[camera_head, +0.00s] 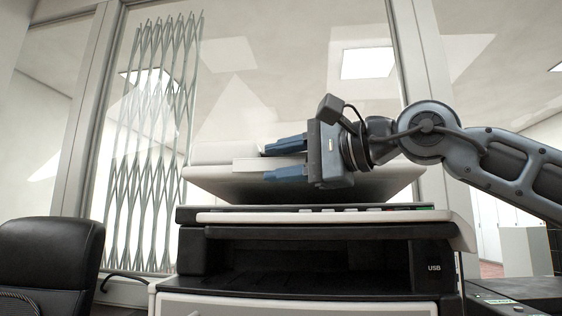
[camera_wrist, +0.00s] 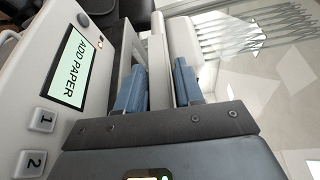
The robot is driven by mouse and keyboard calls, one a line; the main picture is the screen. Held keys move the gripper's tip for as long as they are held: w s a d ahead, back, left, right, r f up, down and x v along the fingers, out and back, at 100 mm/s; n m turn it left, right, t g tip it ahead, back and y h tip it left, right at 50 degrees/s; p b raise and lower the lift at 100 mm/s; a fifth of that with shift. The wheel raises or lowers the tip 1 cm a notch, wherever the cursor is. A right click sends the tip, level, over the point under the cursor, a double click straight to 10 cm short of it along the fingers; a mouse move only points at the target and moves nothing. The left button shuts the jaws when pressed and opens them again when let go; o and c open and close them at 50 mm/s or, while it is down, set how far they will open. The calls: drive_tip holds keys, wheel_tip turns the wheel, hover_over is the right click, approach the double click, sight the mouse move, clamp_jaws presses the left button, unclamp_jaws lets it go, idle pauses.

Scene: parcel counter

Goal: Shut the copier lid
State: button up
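The copier (camera_head: 300,282) stands in front of me. Its pale lid (camera_head: 215,181) is raised and tilted above the control panel, with its underside partly facing me. A light bar (camera_head: 246,165) sticks out along the lid's front edge. My gripper (camera_head: 286,159) has one blue finger above this bar and one below it. In the wrist view, the bar (camera_wrist: 160,62) fills the gap between the fingers of my gripper (camera_wrist: 161,88), which look closed on it. The lid's hinge is hidden.
The copier's control panel (camera_head: 330,211) lies below the lid; its screen (camera_wrist: 76,67) reads "ADD PAPER". A black chair (camera_head: 48,262) stands at the left. A folding metal lattice (camera_head: 150,140) is behind the glass. A dark surface (camera_head: 515,290) lies at lower right.

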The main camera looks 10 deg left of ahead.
drive_tip(key=shift+o, duration=0.8)
drive_tip(key=v, duration=0.7)
drive_tip(key=shift+s+d+p, duration=0.2)
drive_tip(key=shift+d+p, duration=0.1)
drive_tip(key=shift+p, duration=0.1)
drive_tip(key=shift+d, duration=0.1)
